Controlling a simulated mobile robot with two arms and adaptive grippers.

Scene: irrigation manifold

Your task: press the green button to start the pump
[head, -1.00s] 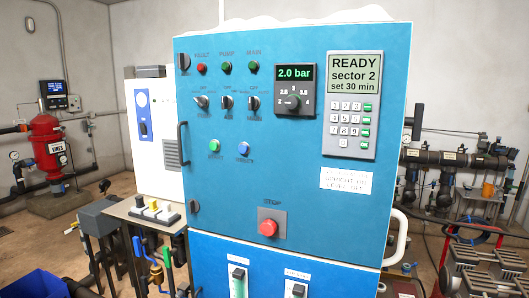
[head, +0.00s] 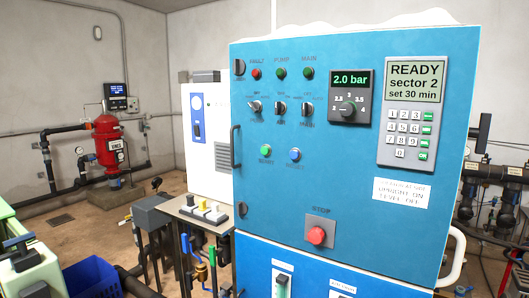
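The green button (head: 266,150) is on the front of the blue control cabinet (head: 340,200), left of a blue button (head: 295,154). The label under it is too blurred to read surely. A red stop button (head: 316,236) sits lower on the same panel. The screen (head: 415,80) reads READY, sector 2, set 30 min, and the pressure display (head: 351,79) reads 2.0 bar. Neither of my grippers shows in the head view.
A keypad (head: 408,134) is under the screen. A door handle (head: 235,147) stands out at the cabinet's left edge. A side stand with coloured switches (head: 204,208), a blue crate (head: 92,278) and a red tank (head: 108,143) are to the left.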

